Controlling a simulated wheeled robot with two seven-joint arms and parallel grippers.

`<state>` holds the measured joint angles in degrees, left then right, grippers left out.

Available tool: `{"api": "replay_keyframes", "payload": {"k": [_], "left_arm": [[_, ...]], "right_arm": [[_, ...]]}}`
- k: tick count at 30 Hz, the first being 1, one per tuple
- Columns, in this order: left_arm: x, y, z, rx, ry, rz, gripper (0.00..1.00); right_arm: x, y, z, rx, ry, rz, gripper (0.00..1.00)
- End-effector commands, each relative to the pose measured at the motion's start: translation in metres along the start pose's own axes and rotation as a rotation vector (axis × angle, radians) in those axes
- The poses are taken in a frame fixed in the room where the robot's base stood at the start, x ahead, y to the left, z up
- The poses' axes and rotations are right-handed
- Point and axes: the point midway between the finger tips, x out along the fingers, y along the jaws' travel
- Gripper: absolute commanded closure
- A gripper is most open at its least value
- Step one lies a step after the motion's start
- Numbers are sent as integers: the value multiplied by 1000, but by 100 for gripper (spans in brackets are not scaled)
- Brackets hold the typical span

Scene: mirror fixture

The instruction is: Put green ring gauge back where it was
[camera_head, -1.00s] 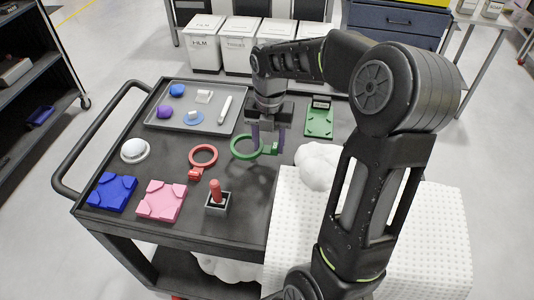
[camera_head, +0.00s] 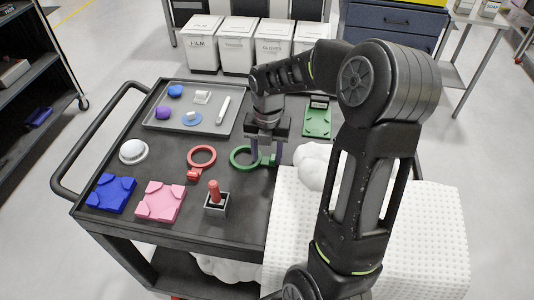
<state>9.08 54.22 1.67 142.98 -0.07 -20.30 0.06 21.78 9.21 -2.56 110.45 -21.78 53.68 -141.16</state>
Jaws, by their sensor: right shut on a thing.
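The green ring gauge (camera_head: 234,159) is over the dark cart top, with its block-like handle toward the right. My right gripper (camera_head: 265,158) points down from above and is shut on the ring gauge at its handle side. The fingers partly cover the gauge. I cannot tell whether the gauge touches the cart top. My left gripper is not in view.
A red ring gauge (camera_head: 202,155) lies just left of the green one. A green fixture plate (camera_head: 317,122) is behind right. A grey tray (camera_head: 160,125) with small items is behind left. Blue (camera_head: 111,193) and pink (camera_head: 161,201) blocks, and white foam (camera_head: 313,165), are nearby.

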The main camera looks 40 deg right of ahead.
Motion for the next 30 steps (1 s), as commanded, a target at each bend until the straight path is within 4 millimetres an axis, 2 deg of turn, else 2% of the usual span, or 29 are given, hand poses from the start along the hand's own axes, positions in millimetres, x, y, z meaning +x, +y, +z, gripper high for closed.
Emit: {"api": "replay_keyframes", "payload": {"k": [2,3,6,14,19,23,30], "left_arm": [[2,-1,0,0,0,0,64],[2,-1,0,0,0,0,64],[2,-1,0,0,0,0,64],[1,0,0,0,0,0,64],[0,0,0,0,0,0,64],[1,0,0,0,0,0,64],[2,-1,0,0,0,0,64]], "right_arm": [[3,0,0,0,0,0,97],[4,0,0,0,0,0,52],[3,0,0,0,0,0,44],[2,0,0,0,0,0,44],[-7,0,0,0,-2,1,44],[-25,1,1,0,-3,2,44],[-75,1,1,0,-4,3,44]]}}
